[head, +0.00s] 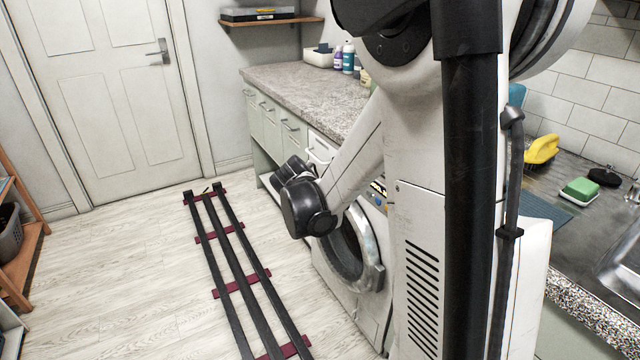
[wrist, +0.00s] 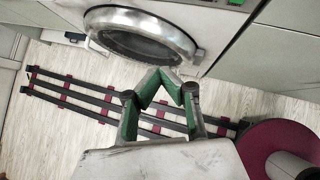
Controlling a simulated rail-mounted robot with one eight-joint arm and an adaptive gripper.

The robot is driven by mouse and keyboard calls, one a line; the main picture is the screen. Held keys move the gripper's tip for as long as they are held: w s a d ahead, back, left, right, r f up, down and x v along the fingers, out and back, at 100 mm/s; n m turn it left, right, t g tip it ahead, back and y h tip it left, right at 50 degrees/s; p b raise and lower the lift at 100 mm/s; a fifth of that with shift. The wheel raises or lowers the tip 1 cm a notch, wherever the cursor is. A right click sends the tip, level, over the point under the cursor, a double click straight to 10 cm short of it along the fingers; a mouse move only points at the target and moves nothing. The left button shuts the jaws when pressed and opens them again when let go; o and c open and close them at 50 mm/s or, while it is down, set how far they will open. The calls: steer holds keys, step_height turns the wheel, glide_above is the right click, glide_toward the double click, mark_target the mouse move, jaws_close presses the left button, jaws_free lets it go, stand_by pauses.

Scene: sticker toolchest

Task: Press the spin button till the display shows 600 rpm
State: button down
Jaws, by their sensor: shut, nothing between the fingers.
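The white washing machine (head: 345,295) stands under the counter in the head view, with its round door (head: 352,252) facing the floor rails. The door also shows at the top of the wrist view (wrist: 140,35). My arm hides most of the control panel in the head view; only a small strip (head: 378,188) shows. In the wrist view a green patch (wrist: 237,2) is cut off at the top edge. The spin button and the display reading cannot be made out. My gripper (wrist: 174,82) is shut and empty, in front of the machine and apart from it.
Dark floor rails with red crosspieces (head: 232,240) run beside the machine. A stone-topped counter (head: 300,90) with bottles is behind; a sink (head: 620,265), yellow brush (head: 541,150) and green sponge (head: 580,190) are at right.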

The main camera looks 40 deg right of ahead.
mark_target(378, 201)
steer(key=d+f+n+h, duration=0.1)
steer(key=d+f+n, duration=0.2)
steer(key=d+f, duration=0.1)
steer(key=shift+w+d+f+g+b, duration=0.15)
steer(key=shift+w+f+g+b, duration=0.2)
steer(key=shift+w+f+g, duration=0.15)
steer(key=shift+d, duration=0.1)
steer(key=d, duration=0.8)
steer(key=shift+s+d, duration=0.25)
steer(key=shift+s, duration=0.15)
steer(key=shift+d, duration=0.1)
stand_by(1.0)
steer(key=shift+d, duration=0.35)
steer(key=shift+d, duration=0.35)
stand_by(0.8)
steer(key=shift+a, duration=0.8)
